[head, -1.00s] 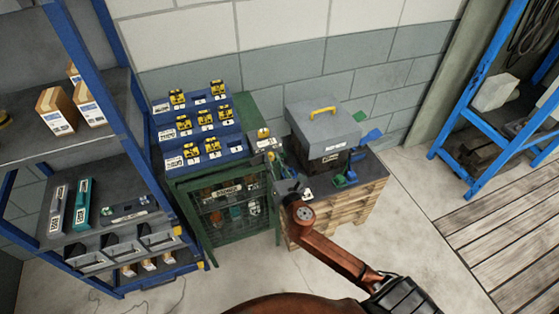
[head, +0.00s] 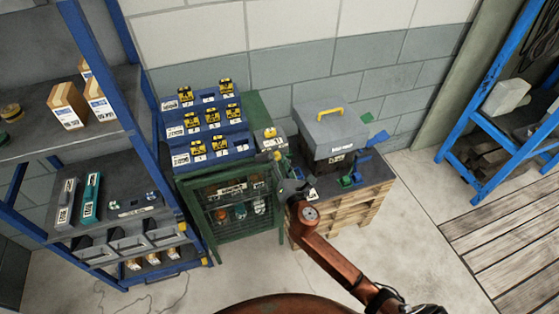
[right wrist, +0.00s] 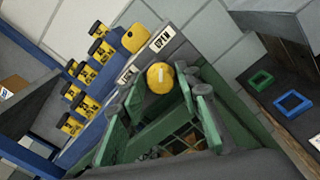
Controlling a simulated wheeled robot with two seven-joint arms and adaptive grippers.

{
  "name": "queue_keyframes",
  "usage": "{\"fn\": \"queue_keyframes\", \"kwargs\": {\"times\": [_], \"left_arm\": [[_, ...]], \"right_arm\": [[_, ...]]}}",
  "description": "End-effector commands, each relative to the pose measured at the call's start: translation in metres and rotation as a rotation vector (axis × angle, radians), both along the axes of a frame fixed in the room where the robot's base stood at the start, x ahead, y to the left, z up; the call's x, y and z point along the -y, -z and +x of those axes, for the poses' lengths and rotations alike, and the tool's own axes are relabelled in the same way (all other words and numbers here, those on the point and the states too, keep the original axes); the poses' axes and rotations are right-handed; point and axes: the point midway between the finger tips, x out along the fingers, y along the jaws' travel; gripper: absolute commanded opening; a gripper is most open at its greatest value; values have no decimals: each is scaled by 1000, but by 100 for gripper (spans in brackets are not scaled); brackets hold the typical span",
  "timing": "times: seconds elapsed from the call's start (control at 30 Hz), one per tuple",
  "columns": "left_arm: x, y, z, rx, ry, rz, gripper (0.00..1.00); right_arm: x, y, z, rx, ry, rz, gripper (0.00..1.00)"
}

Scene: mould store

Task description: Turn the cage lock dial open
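The green mesh cage (head: 210,246) stands low beside the blue shelving, with several items behind its mesh front. A round yellow dial (right wrist: 160,77) with a pale mark shows in the right wrist view, near the cage's top corner; it is small in the head view (head: 277,155). A grey panel beside it carries an OPEN label (right wrist: 161,39) and a second label (right wrist: 127,73). My right gripper (right wrist: 163,92) is open, its green fingers on either side of the dial; I cannot tell whether they touch it. My left gripper is not in view.
A stepped blue rack (head: 210,152) with yellow-and-black padlocks stands on the cage. A grey case (head: 335,132) with a yellow handle sits on a pallet-like stand (head: 350,217) to the right. Blue shelving (head: 122,92) borders the left.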

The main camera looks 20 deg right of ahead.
Motion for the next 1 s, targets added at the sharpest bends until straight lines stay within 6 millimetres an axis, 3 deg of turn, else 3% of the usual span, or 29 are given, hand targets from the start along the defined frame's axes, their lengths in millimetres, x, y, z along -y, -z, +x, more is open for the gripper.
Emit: {"fn": "queue_keyframes", "kwargs": {"times": [0.3, 0.47, 1.0], "left_arm": [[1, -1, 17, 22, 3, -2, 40], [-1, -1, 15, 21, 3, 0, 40], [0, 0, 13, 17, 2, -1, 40]], "right_arm": [[1, 0, -1, 0, 1, -2, 40], [1, 1, -8, 0, 2, -2, 40], [2, 1, -105, -2, 1, 0, 40]]}}
